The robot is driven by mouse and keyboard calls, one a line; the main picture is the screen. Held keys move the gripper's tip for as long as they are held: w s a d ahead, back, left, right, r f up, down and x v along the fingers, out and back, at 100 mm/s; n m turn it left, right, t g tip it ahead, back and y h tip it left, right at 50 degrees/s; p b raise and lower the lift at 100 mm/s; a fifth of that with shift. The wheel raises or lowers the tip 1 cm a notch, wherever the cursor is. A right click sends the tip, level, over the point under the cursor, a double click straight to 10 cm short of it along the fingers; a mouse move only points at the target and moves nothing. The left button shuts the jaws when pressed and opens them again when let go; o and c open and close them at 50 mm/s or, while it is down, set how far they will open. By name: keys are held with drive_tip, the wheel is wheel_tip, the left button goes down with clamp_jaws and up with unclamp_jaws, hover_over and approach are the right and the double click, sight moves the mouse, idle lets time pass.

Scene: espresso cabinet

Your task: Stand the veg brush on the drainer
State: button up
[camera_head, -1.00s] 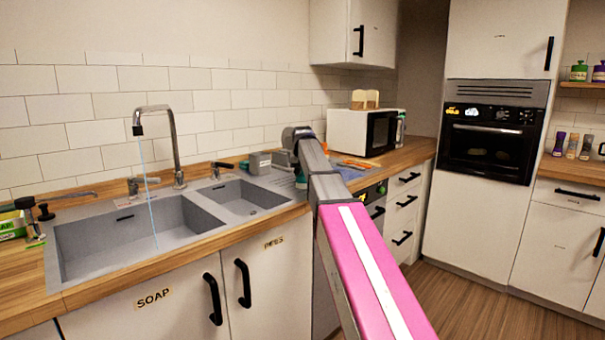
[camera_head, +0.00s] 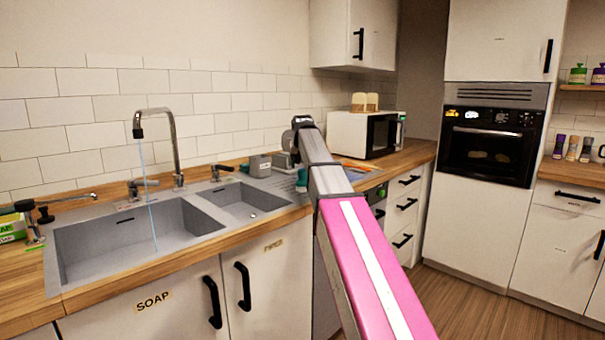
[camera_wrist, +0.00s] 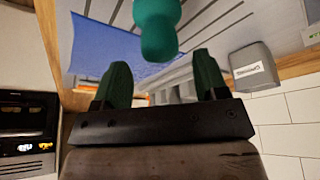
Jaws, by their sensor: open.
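A teal, round-ended thing (camera_wrist: 158,28), perhaps the veg brush's handle, shows at the top middle of the wrist view. Its near end lies between and just beyond my gripper's (camera_wrist: 160,62) two green fingertips, with a visible gap on each side. The fingers are spread and hold nothing. A teal upright thing (camera_head: 302,181) stands on the ribbed drainer (camera_head: 277,184) in the head view, probably the same one; I see no bristles. In the head view my wrist hangs over the drainer and the fingertips are hard to make out.
A grey labelled pot (camera_head: 260,165) stands behind the drainer, close to my gripper. A blue mat (camera_wrist: 110,45) lies on the other side. The double sink (camera_head: 135,235) is left of the drainer, with a tall tap (camera_head: 175,150). The microwave (camera_head: 350,134) is to the right.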

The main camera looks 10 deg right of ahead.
drive_tip(key=v, duration=0.6)
idle(1.2)
